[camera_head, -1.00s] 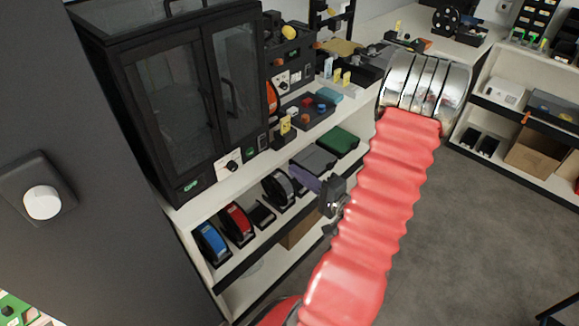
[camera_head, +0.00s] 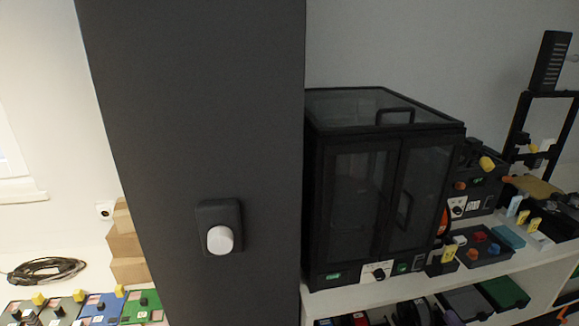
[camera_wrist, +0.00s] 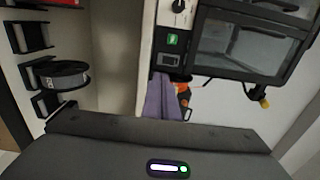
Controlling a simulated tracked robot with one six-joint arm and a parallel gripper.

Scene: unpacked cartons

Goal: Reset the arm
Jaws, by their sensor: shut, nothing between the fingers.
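My gripper (camera_wrist: 164,82) shows in the wrist view as purple fingers pointing up past the dark housing of my wrist. The fingers are together and hold nothing. In the wrist view they overlap the shelf unit's white edge, below the black enclosure (camera_wrist: 245,45), with small orange and black items close beside them. I cannot tell whether they touch anything. My arm and gripper do not show in the head view.
In the head view a dark column with a white knob (camera_head: 220,239) stands left of the black glass-doored enclosure (camera_head: 345,200). Small devices (camera_head: 485,246) crowd the shelf to its right. Boxes (camera_head: 125,245) are at left.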

